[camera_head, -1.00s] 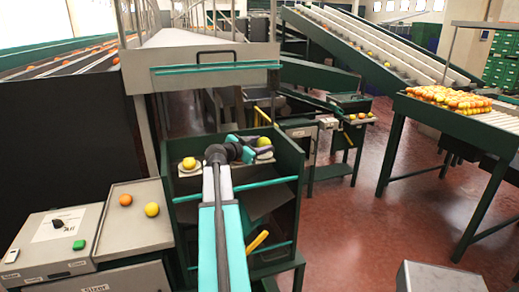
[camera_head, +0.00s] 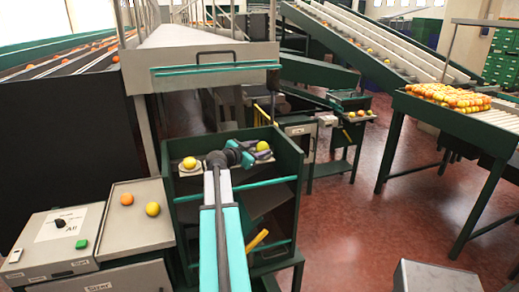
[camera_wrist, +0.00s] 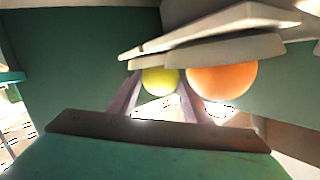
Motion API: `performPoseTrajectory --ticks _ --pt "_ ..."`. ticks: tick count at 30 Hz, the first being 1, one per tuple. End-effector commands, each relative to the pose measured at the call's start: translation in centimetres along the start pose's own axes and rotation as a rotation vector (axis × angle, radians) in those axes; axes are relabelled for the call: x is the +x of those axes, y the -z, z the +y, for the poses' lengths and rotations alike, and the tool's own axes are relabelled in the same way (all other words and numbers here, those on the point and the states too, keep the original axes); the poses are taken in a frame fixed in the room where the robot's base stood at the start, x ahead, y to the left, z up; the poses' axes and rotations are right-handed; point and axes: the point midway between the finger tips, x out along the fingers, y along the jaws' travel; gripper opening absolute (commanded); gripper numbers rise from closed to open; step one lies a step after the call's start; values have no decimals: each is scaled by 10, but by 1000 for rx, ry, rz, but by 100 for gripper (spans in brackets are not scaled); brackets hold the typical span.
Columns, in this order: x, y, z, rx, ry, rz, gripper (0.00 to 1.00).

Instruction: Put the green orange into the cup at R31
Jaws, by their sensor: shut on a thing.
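The green orange (camera_head: 262,146), yellow-green in the picture, is at my gripper (camera_head: 250,156), above the right part of the green bin. In the wrist view the green orange (camera_wrist: 160,80) sits between the two fingers of my gripper (camera_wrist: 158,100), which is shut on it. A pale cup (camera_head: 190,171) at the bin's left holds a yellow-orange fruit (camera_head: 189,162). No R31 label is readable, and any cup under the green orange is largely hidden by my gripper.
The green bin (camera_head: 290,150) has upright walls around my gripper. An orange fruit (camera_wrist: 222,80) and pale slabs (camera_wrist: 205,50) show close by in the wrist view. A tray (camera_head: 135,225) with two fruits stands at the left.

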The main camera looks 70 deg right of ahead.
Motion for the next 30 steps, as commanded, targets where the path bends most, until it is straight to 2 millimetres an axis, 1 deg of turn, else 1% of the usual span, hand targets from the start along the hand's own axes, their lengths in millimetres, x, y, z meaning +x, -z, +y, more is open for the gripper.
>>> performPoseTrajectory --ticks 6,20,21,23,24,30 --pt "2 -8 3 0 0 0 16" --pt "2 -10 4 1 0 1 16" --pt "2 -9 3 1 0 0 51" --pt "2 -9 3 1 0 0 61" --pt "1 -10 3 1 1 0 63" --pt "1 -10 3 1 1 0 63"
